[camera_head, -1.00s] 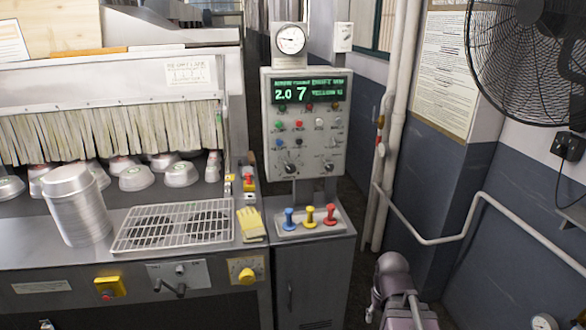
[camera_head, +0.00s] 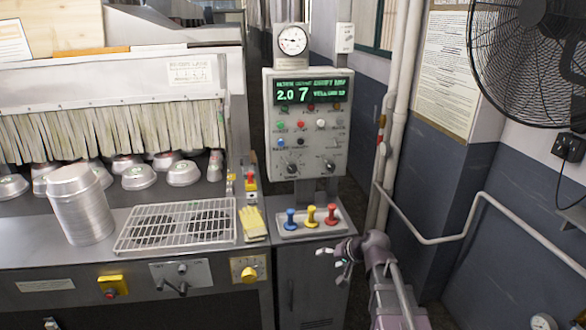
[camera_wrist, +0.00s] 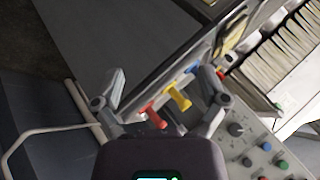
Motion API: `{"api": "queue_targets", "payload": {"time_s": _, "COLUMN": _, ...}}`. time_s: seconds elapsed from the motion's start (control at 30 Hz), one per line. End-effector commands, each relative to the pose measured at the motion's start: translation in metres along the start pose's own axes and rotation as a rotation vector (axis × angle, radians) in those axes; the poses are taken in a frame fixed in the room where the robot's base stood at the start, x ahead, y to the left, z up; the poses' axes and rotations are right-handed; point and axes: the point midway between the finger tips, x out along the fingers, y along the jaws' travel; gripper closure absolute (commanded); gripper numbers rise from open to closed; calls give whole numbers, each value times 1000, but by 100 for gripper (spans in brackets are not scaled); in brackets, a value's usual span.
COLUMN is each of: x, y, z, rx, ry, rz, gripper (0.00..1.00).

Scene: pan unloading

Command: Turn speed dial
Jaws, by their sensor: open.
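A grey control box (camera_head: 307,125) stands on a post behind a grey cabinet. Two black dials, left (camera_head: 292,169) and right (camera_head: 329,165), sit low on its face; I cannot read which is for speed. A yellow knob (camera_head: 249,273) sits on a plate on the machine front. My gripper (camera_head: 345,255) is open and empty, in front of the cabinet, right of the yellow knob and below the control box. In the wrist view its fingers (camera_wrist: 161,85) are spread, with the dials (camera_wrist: 236,129) beyond the right finger.
Blue, yellow and red handles (camera_head: 311,216) stand on a tray atop the cabinet, close to my gripper. Yellow gloves (camera_head: 252,222), a wire rack (camera_head: 180,226) and stacked pans (camera_head: 82,205) lie left. A pipe (camera_head: 393,110) and a fan (camera_head: 525,60) are right.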

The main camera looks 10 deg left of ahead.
Motion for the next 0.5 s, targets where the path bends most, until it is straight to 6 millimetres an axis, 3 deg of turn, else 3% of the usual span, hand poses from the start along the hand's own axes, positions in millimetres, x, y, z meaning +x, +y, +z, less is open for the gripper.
{"api": "queue_targets", "payload": {"time_s": 0.03, "x": 4, "y": -16, "z": -19, "rx": 25, "ry": 41, "rz": -63, "gripper": 7}}
{"api": "queue_targets", "payload": {"time_s": 0.2, "x": 8, "y": -62, "z": -69, "rx": 139, "ry": 179, "rz": -272, "gripper": 7}}
{"api": "queue_targets", "payload": {"time_s": 0.5, "x": -3, "y": -116, "z": -152, "rx": 404, "ry": 389, "rz": -577, "gripper": 7}}
